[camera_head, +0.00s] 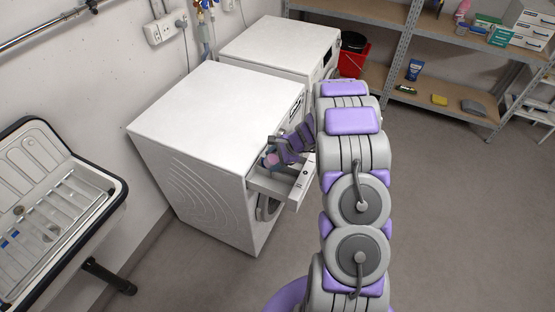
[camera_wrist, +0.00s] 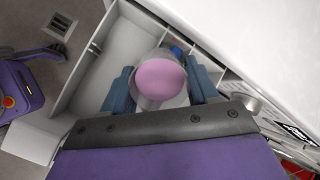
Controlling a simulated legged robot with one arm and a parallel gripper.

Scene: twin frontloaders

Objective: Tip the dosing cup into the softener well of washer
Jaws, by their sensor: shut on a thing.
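The dosing cup (camera_wrist: 160,82) is a clear cup with pink liquid. It shows between the two blue-grey fingers of my gripper (camera_wrist: 158,90) in the wrist view, and my gripper is shut on it. In the head view the cup (camera_head: 270,160) is a small pink spot by my gripper (camera_head: 273,155). The nearer white washer (camera_head: 215,105) has its detergent drawer (camera_head: 272,185) pulled out. The cup is over the drawer's compartments (camera_wrist: 112,65). A small blue part (camera_wrist: 177,51) shows behind the cup. The cup hides part of the compartments, and I cannot tell which one lies under it.
A second white washer (camera_head: 285,45) stands behind the first. A sink (camera_head: 60,205) is at the left. A red bucket (camera_head: 353,60) and metal shelves (camera_head: 440,55) stand at the back. The grey floor (camera_head: 450,200) at the right is clear.

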